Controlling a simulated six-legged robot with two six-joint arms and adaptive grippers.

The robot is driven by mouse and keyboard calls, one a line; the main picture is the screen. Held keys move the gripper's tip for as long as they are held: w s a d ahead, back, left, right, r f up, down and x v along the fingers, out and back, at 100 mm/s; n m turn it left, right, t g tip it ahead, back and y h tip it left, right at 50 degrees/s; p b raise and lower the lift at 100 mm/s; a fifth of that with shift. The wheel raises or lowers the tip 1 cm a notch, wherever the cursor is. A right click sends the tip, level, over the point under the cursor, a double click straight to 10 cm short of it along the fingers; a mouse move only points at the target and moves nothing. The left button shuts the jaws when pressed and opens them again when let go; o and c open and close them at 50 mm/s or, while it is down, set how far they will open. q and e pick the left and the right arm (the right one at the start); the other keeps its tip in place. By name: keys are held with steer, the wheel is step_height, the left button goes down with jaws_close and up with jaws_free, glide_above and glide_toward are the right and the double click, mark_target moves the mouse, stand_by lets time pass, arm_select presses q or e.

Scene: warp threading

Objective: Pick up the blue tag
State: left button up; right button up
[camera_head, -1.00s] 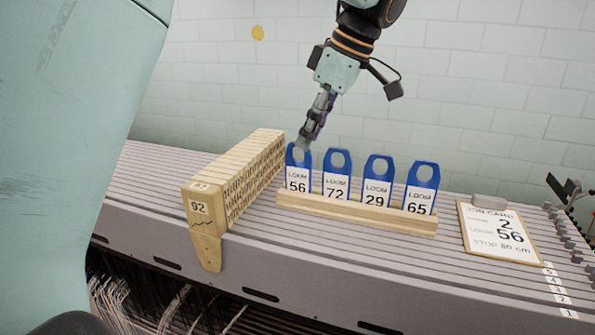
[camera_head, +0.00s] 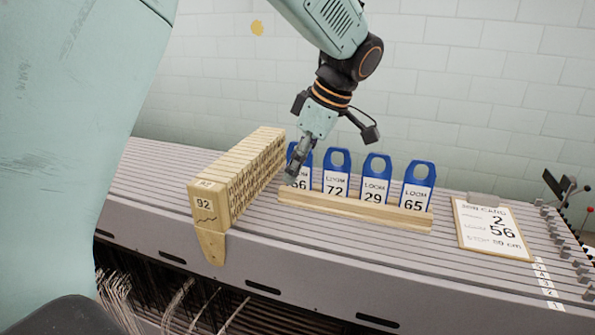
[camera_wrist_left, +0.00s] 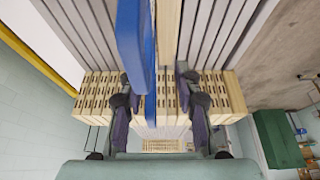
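Several blue tags stand upright in a row in a wooden rack (camera_head: 350,209). They read LOOM 56 (camera_head: 303,184), 72 (camera_head: 336,172), 29 (camera_head: 375,180) and 65 (camera_head: 417,187). My left gripper (camera_head: 291,176) is lowered at the leftmost tag, 56, and covers part of its top and label. In the left wrist view its fingers (camera_wrist_left: 154,101) are apart, with a blue tag (camera_wrist_left: 133,35) edge-on between them, nearer the left finger. Whether a finger touches the tag cannot be told. My right gripper is not in view.
A wooden block stack marked 92 (camera_head: 206,204) stands close left of the rack. A job card (camera_head: 492,228) reading 2 and 56 lies to the right on the grey slatted surface (camera_head: 330,255). Slatted surface between rack and card is clear.

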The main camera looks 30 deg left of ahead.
arm_select(q)
steer(key=shift+w+f, duration=0.2)
steer(key=shift+w, duration=0.25)
steer(key=shift+c, duration=1)
steer(key=shift+w+f, duration=0.1)
steer(key=shift+w, duration=0.1)
steer(key=c, duration=0.3)
steer(key=shift+s+a, duration=0.1)
steer(key=shift+s, duration=0.05)
steer(key=shift+c, duration=0.8)
steer(key=shift+s+r, duration=0.3)
steer(key=shift+s, duration=0.15)
jaws_close()
steer(key=shift+w+f, duration=0.15)
steer(key=shift+w, duration=0.35)
steer(key=shift+s+r, duration=0.2)
steer(key=shift+r, duration=0.35)
steer(key=shift+s+r, duration=0.2)
steer(key=shift+r, duration=0.35)
steer(key=shift+w+r, duration=0.3)
steer(key=shift+w, duration=0.1)
steer(key=shift+s+r, duration=0.2)
steer(key=shift+r, duration=0.2)
steer(key=shift+s, duration=0.15)
